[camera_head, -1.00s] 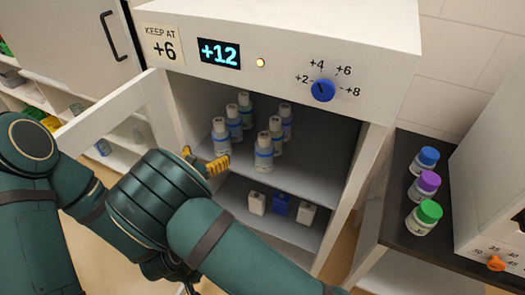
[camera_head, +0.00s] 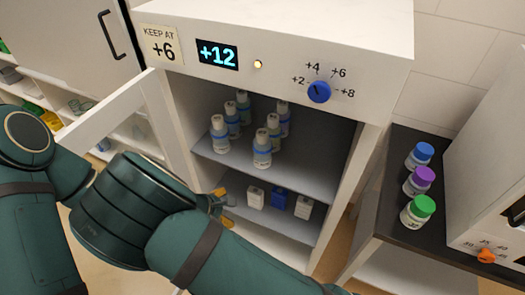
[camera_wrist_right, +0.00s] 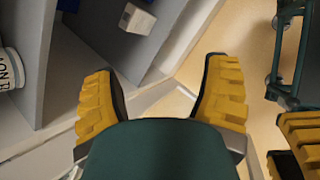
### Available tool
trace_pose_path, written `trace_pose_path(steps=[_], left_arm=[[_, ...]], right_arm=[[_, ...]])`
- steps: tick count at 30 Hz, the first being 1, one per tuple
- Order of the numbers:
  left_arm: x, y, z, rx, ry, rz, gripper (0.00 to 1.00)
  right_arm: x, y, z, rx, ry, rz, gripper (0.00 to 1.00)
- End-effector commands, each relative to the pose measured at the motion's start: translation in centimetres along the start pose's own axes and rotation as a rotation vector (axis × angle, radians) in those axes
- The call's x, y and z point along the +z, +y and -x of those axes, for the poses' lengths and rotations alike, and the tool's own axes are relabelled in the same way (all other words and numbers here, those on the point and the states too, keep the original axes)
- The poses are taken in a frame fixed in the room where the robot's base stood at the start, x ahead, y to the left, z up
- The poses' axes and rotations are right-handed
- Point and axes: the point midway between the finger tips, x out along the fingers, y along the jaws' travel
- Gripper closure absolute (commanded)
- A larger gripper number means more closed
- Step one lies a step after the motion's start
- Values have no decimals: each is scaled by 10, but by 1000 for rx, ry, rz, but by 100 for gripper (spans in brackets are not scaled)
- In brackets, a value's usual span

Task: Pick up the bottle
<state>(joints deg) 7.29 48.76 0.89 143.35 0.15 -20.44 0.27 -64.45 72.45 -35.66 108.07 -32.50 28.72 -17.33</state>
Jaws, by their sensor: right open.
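Several white bottles with blue bands, one of them at the front (camera_head: 262,149), stand upright on the upper shelf of the open cabinet. My right gripper (camera_head: 221,198) is in front of the cabinet's lower compartment, below and apart from these bottles. Much of it is hidden behind my arm in the head view. The right wrist view shows its yellow fingers spread and empty (camera_wrist_right: 160,88). A white bottle with dark lettering (camera_wrist_right: 10,68) is cut off at that view's left edge. Yellow fingers at its right edge (camera_wrist_right: 305,138) look like my left gripper; their opening is unclear.
Small white boxes (camera_head: 303,207) and a blue one (camera_head: 279,201) stand in the lower compartment. The cabinet door (camera_head: 110,110) is open to the left. Bottles with blue (camera_head: 420,155), purple (camera_head: 419,180) and green (camera_head: 418,211) caps stand on the dark counter (camera_head: 400,245).

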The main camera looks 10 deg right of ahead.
Motion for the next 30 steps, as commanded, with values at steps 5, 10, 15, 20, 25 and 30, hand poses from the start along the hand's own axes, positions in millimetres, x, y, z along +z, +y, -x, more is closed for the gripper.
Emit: trace_pose_path(steps=[5, 10, 15, 20, 25, 30], left_arm=[[-2, 3, 8, -1, 4, 2, 53], [-4, 5, 14, -1, 8, 3, 53], [-6, 7, 20, -1, 11, 5, 53], [-8, 9, 25, -2, 14, 6, 53], [-10, 12, 31, -2, 18, 7, 53], [-11, 13, 36, -2, 21, 8, 53]], right_arm=[[-25, -8, 17, -59, 201, -330, 25], [-40, 6, 36, -52, 372, -676, 25], [-35, 37, 56, 18, 507, -1037, 25], [-7, 68, 73, 141, 593, -1384, 25], [46, 90, 90, 328, 628, -1744, 25], [102, 93, 103, 524, 601, -2032, 25]])
